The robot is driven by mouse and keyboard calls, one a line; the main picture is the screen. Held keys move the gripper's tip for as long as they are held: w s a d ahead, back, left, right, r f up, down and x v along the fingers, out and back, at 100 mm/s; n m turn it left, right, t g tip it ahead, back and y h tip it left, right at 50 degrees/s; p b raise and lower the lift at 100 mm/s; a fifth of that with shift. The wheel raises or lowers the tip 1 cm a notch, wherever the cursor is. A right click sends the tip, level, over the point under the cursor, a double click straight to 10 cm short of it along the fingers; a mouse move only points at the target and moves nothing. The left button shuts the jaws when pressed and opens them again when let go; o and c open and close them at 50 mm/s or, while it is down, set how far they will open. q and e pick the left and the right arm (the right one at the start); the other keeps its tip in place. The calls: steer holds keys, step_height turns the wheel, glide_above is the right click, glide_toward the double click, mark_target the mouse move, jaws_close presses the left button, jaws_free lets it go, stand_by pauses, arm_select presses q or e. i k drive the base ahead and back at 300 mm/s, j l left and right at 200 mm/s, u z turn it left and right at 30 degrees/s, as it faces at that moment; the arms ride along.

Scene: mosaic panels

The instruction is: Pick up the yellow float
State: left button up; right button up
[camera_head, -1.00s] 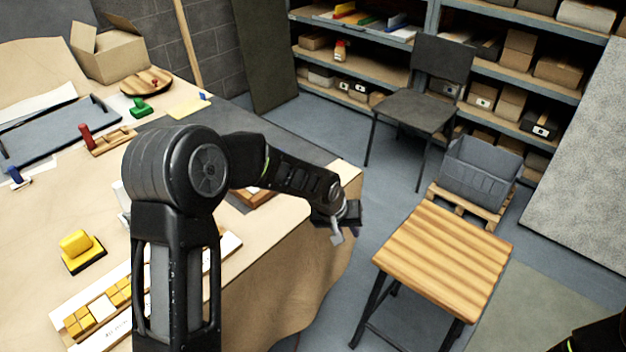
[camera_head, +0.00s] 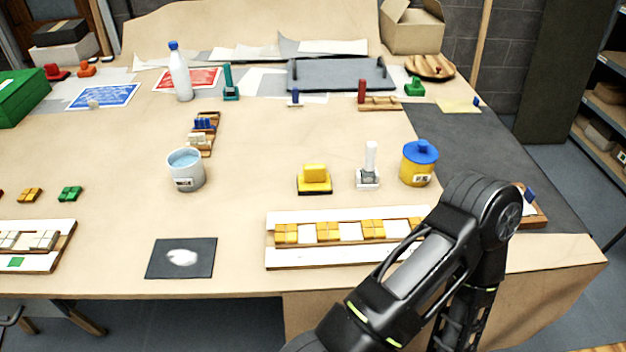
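The yellow float (camera_head: 314,178) has a yellow block-shaped handle on a dark-edged base. It sits upright on the table (camera_head: 240,217), behind the white tray with yellow tiles (camera_head: 345,232). Nothing touches it. One of my arms comes in from the bottom and bends at its elbow at the right, in front of the table edge. Its gripper is out of view, hidden below or beyond the elbow. My other gripper is not in view either.
A white-handled tool (camera_head: 369,168) and a yellow pot with a blue lid (camera_head: 418,163) stand right of the float. A grey bucket (camera_head: 186,170) stands to its left. A dark square board (camera_head: 181,258) lies front left. Bare table surrounds the float's left side.

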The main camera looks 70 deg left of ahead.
mark_target(314, 181)
steer(key=u, duration=2.75)
steer(key=k, duration=0.8)
steer(key=j, duration=0.05)
